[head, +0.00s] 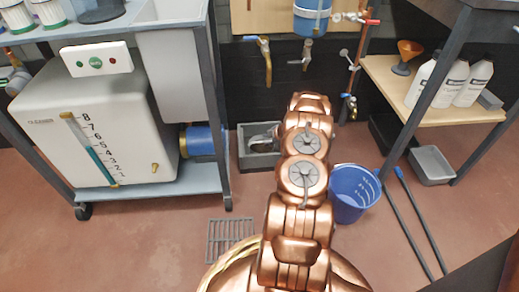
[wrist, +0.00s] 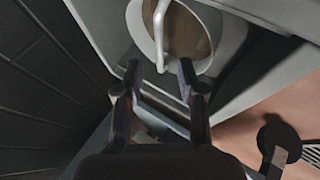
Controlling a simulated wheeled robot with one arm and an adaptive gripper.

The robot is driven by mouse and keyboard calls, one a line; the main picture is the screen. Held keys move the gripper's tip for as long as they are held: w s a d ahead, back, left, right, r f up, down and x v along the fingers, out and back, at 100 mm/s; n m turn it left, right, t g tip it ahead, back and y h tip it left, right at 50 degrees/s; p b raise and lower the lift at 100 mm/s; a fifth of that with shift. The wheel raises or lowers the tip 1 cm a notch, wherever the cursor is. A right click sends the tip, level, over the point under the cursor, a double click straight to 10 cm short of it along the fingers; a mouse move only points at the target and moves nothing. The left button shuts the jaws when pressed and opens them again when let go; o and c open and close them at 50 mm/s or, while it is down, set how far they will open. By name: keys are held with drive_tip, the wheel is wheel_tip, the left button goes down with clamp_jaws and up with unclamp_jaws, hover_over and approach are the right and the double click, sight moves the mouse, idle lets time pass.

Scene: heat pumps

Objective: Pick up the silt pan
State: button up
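In the wrist view, a round, pale pan (wrist: 142,38) with brown silt inside sits in a grey rectangular box. I take it for the silt pan. A white bent handle (wrist: 159,40) crosses over its opening. My gripper (wrist: 158,74) is open, its two dark fingers apart at the near rim, with the handle's lower end between and just beyond the tips. I see no grip on it. In the head view, a grey rounded shape (head: 262,141) shows in the floor box, partly hidden by my copper arm; I cannot tell pan from gripper there.
The grey floor box (head: 258,161) stands between a wheeled frame (head: 222,130) and my arm. A blue bucket (head: 353,193) is right of my arm. A floor grate (head: 229,238) lies in front. A grey tray (head: 431,165) and two bars lie at right. Pipes hang behind.

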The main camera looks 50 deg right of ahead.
sight(262, 145)
drive_tip(key=shift+b+x, duration=0.45)
drive_tip(key=shift+x, duration=0.8)
drive_tip(key=shift+b+x, duration=0.9)
drive_tip(key=shift+x, duration=1.2)
drive_tip(key=shift+s+d+f, duration=0.1)
drive_tip(key=shift+d, duration=0.1)
clamp_jaws()
